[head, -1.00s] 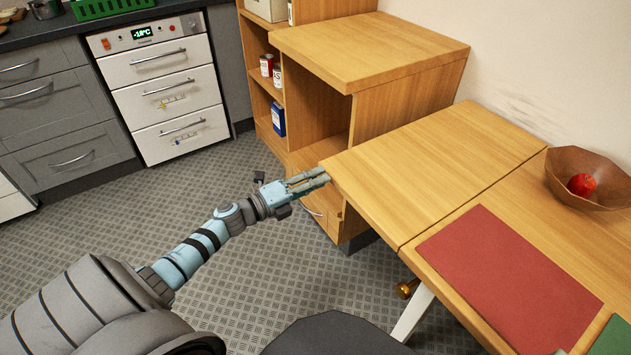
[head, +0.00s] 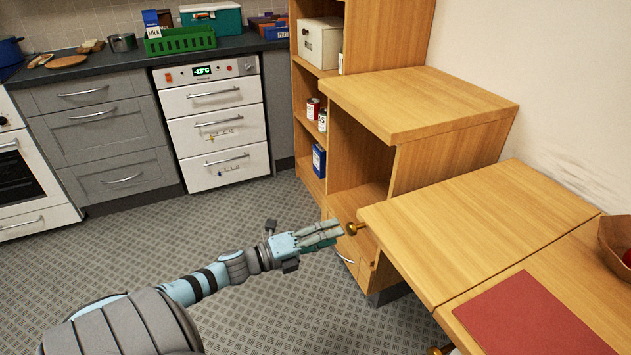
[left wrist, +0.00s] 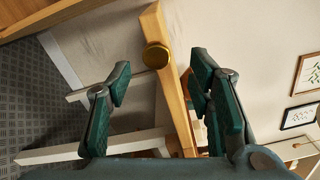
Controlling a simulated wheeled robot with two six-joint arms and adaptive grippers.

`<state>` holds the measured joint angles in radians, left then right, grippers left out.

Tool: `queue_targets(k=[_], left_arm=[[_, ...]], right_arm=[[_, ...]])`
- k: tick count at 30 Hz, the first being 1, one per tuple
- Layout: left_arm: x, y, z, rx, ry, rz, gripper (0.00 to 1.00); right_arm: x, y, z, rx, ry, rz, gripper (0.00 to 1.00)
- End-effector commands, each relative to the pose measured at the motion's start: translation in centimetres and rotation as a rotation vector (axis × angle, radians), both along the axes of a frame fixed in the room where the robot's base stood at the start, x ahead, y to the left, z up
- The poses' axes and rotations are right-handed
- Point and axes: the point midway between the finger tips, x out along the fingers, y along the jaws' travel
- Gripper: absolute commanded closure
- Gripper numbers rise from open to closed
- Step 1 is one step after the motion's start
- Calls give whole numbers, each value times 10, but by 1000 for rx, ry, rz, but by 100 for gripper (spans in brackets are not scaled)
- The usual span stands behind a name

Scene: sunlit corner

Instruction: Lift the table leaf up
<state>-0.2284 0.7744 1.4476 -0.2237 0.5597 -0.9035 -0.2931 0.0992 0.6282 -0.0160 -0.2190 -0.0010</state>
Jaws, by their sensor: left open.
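The table leaf (head: 490,225) is a light wood panel that looks level with the rest of the table top, with a thin seam between them. A brass knob (head: 354,228) sits at the leaf's outer end, and it also shows in the left wrist view (left wrist: 156,55) against the board's edge. My left gripper (head: 337,231) is open and empty, its fingertips just left of the knob. In the left wrist view, the knob appears between the two green-padded fingers (left wrist: 162,75), apparently beyond their tips. My right gripper is in neither view.
A wooden shelf unit (head: 420,100) stands close behind the leaf. A red mat (head: 535,318) and a brown bowl (head: 612,240) are on the fixed table top. Grey drawers (head: 105,130) and a white drawer appliance (head: 212,125) line the back. The floor at left is clear.

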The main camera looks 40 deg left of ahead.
Motion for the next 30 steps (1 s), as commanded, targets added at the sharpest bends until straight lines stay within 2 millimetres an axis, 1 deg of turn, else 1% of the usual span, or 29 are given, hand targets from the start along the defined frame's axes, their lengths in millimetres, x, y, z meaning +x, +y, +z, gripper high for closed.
queue_targets(k=[1,4,6,9,26,28,29,30], left_arm=[[-13,5,-2,3,8,-3,53],[-34,13,-2,3,7,-3,53],[-43,17,-1,1,4,-3,53],[-50,19,0,1,-1,-1,53],[-50,20,0,-18,7,2,53],[-48,26,-7,-91,70,29,53],[-48,35,-18,-134,126,64,53],[-49,52,-36,-184,208,129,53]], right_arm=[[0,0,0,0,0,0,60],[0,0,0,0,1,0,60],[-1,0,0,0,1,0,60],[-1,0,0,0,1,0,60],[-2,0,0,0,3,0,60],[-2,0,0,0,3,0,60],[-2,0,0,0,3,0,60],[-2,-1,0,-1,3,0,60]])
